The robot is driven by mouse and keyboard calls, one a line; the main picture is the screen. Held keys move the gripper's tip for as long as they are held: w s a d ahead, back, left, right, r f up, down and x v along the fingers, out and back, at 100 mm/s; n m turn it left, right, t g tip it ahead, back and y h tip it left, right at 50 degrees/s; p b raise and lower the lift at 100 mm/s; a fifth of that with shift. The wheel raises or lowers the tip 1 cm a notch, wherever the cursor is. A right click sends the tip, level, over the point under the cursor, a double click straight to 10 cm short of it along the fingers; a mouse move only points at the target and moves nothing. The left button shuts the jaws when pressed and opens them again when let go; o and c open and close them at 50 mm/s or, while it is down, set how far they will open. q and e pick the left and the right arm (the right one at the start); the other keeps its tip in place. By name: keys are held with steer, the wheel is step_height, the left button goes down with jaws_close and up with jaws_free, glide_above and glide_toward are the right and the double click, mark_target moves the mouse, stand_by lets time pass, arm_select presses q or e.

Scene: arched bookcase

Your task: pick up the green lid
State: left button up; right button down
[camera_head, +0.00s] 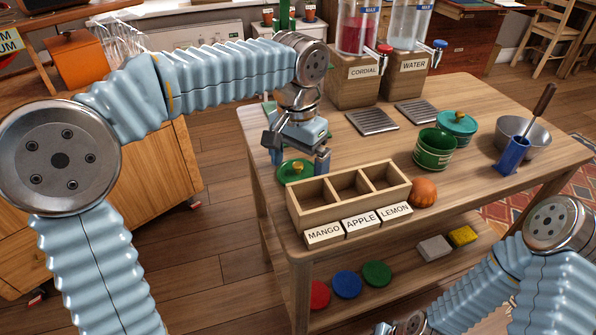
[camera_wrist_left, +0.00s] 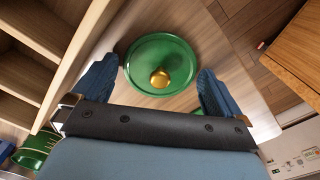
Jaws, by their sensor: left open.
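The green lid (camera_head: 296,171) is a round green disc with a gold knob, lying on the table at the left of the wooden divided box. In the left wrist view the green lid (camera_wrist_left: 162,62) lies flat between and beyond my fingertips. My left gripper (camera_head: 296,158) is open just above the lid, pointing down, and partly hides it. In the left wrist view the left gripper (camera_wrist_left: 152,85) has a blue finger on each side of the lid. I cannot tell whether the fingers touch it. My right arm shows at lower right, but its fingertips cannot be made out.
The three-compartment wooden box (camera_head: 347,207) stands close to the lid, with name blocks in front. An orange fruit (camera_head: 423,193), a green pot (camera_head: 434,150), a teal lidded pot (camera_head: 457,125) and a metal bowl (camera_head: 522,135) stand further right. Drink dispensers (camera_head: 365,80) stand behind.

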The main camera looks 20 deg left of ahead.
arm_select(q)
steer(key=c, duration=0.7)
steer(key=shift+r, duration=0.1)
steer(key=shift+c, duration=0.2)
